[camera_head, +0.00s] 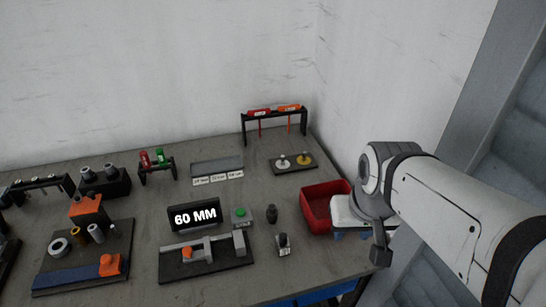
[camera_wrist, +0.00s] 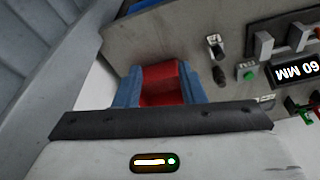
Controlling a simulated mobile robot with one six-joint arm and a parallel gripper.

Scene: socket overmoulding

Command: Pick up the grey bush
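A grey bush (camera_head: 96,233) stands upright on the dark fixture plate (camera_head: 120,240) at the front left of the table in the head view. A brass-coloured bush (camera_head: 79,236) and a pale ring (camera_head: 59,247) are beside it. My gripper (camera_head: 350,236) is far to the right, by the red bin (camera_head: 318,212). In the wrist view, my gripper (camera_wrist: 160,78) has its two blue fingers apart, with the red bin (camera_wrist: 162,80) visible between them. I see nothing held. The grey bush is not in the wrist view.
A "60 MM" display (camera_head: 195,216), a green button box (camera_head: 241,216) and a clamp fixture (camera_head: 205,255) stand mid-table. A black block (camera_head: 104,184) holds two grey cylinders at the back left. A tool rack (camera_head: 274,114) stands near the back wall.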

